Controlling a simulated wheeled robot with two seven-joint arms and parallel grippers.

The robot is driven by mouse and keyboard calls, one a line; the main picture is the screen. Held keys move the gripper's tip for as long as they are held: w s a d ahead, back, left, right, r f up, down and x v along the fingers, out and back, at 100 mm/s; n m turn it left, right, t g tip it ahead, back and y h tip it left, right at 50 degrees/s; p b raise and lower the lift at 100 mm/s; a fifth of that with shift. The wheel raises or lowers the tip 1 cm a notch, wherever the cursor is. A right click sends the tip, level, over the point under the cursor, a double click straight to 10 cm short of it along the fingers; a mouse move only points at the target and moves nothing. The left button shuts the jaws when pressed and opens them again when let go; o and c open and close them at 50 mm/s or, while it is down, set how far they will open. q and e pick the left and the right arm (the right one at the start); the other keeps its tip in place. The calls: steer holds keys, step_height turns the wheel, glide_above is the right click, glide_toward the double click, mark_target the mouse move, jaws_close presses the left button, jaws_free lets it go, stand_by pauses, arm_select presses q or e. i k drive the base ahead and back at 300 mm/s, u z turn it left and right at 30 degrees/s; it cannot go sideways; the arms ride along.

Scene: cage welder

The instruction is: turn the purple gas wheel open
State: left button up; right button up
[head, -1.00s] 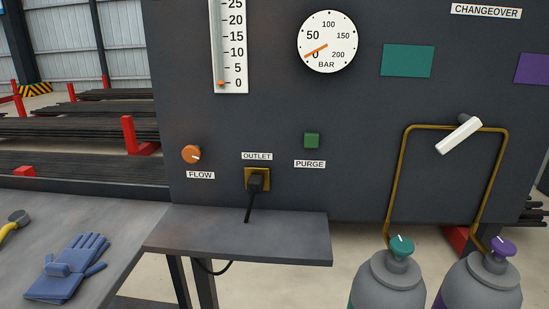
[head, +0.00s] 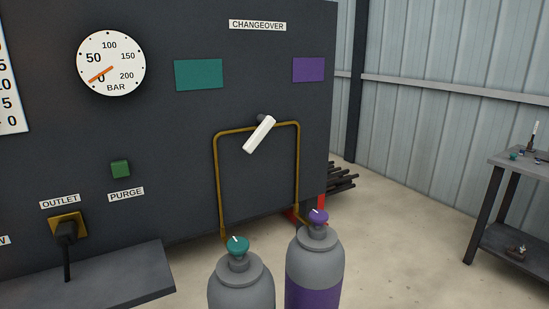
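The purple gas wheel (head: 319,216) sits on top of the grey gas bottle with a purple band (head: 314,280), right of the picture's middle. A short white mark shows on the wheel, slanting to the upper left. A teal wheel (head: 238,245) with a white mark sits on the grey bottle (head: 241,285) to its left. The white changeover lever (head: 259,134) is tilted, its top to the right, under the CHANGEOVER label (head: 257,25). Neither of my grippers is in view.
The dark panel (head: 180,190) stands behind the bottles, with a brass pipe (head: 217,180), a pressure gauge (head: 111,63) near zero and a green purge button (head: 120,169). A shelf (head: 120,283) juts out at lower left. A workbench (head: 515,195) stands far right; open floor lies between.

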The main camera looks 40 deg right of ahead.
mark_target(318, 216)
steer(key=z, duration=1.4)
